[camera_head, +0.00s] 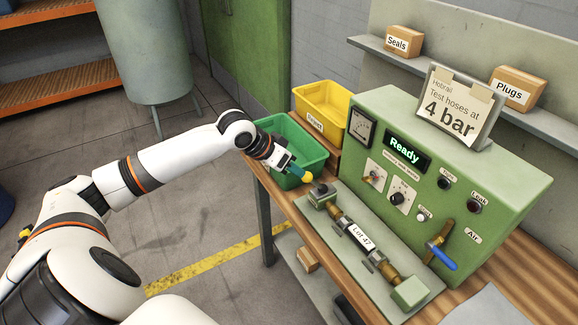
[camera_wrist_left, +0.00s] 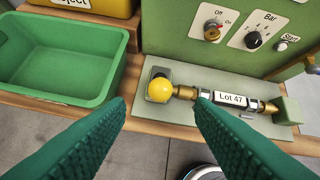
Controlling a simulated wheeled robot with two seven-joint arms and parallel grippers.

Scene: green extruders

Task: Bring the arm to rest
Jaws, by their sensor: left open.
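My left arm reaches in from the left, stretched out over the floor to the bench. My right gripper is not in view.
A green bin (camera_head: 312,153) and a yellow reject bin (camera_head: 345,92) stand at the bench's left end. A hose labelled Lot 47 (camera_head: 361,235) lies in the fixture. The green test machine (camera_head: 490,195) reads Ready. Open floor lies left of the bench.

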